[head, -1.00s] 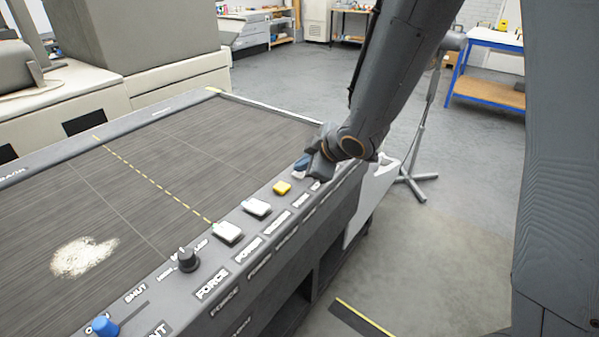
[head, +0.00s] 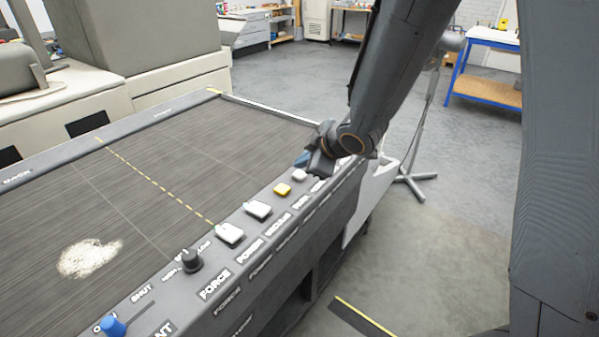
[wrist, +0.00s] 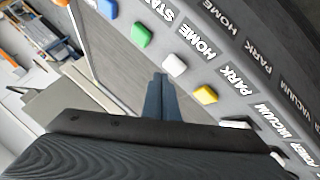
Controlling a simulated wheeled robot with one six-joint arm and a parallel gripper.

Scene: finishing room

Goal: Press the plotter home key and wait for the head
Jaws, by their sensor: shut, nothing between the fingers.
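The plotter's control strip (head: 215,266) runs along the near edge of its dark bed (head: 150,180). The home key (wrist: 174,65) is a small white square beside the HOME label in the wrist view. It also shows as a pale key (head: 299,174) in the head view, just past the yellow park key (head: 282,189). My gripper (wrist: 160,76) is shut and empty, its blue-grey fingertips just left of the home key and seemingly off it. Their height above the strip is unclear. In the head view my gripper (head: 302,160) hangs by the strip's far part. I cannot make out the plotter head.
A green key (wrist: 141,35) and a blue key (wrist: 107,8) lie beyond the home key. A pale patch (head: 90,259) marks the bed. Open floor (head: 450,200) lies right.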

